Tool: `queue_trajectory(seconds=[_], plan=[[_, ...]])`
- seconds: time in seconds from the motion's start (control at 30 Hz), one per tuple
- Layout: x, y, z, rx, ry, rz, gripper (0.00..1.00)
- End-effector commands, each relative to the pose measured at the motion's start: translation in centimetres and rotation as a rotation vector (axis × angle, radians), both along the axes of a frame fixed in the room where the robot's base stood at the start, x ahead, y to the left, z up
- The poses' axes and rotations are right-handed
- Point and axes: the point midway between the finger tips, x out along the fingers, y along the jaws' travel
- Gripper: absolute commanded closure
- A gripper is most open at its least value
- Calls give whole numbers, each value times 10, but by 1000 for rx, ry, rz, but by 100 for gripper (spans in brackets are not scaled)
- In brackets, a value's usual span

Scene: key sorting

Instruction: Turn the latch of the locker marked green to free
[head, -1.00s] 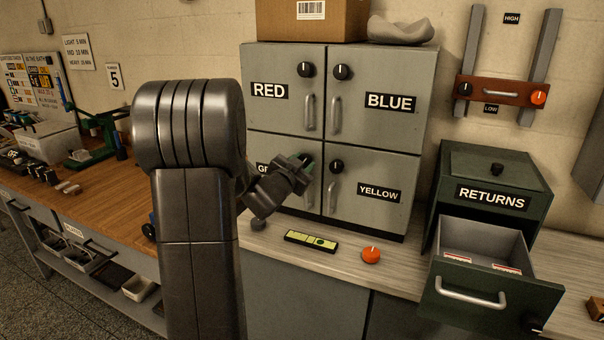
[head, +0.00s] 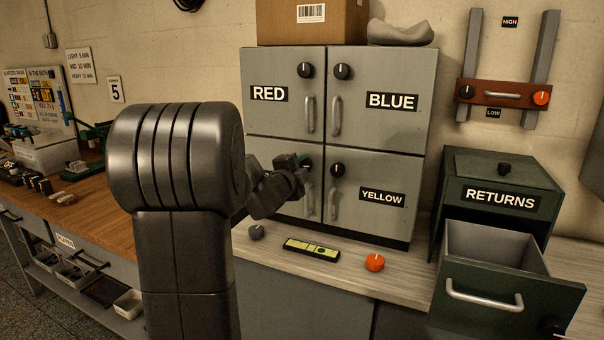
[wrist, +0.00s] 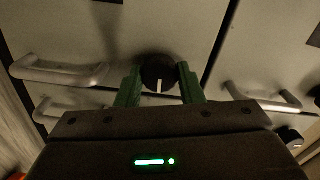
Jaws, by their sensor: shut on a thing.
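The grey locker block shows in the head view with doors marked RED, BLUE and YELLOW. The lower left door (head: 262,150) has its label hidden behind my arm. My gripper (head: 304,164) is at that door's black latch knob, mostly covering it there. In the wrist view my green-fingered gripper (wrist: 159,88) is shut on the round black latch knob (wrist: 157,71), a finger on each side. The knob's white mark points toward the bottom of the wrist picture. The door's handle (head: 309,202) hangs just below my gripper, and the door is closed.
A yellow-green level (head: 312,249), an orange knob (head: 375,262) and a dark grey knob (head: 256,232) lie on the counter before the lockers. The RETURNS box (head: 500,197) stands at right with its drawer (head: 510,300) open. A cardboard box (head: 312,22) sits on top.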

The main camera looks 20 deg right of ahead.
Motion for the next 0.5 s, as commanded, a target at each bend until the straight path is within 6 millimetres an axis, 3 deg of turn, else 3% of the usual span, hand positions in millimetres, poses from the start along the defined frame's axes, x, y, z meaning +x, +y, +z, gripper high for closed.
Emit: queue_trajectory(seconds=[0.5], plan=[[0,0,-1,71,-82,-1,89]])
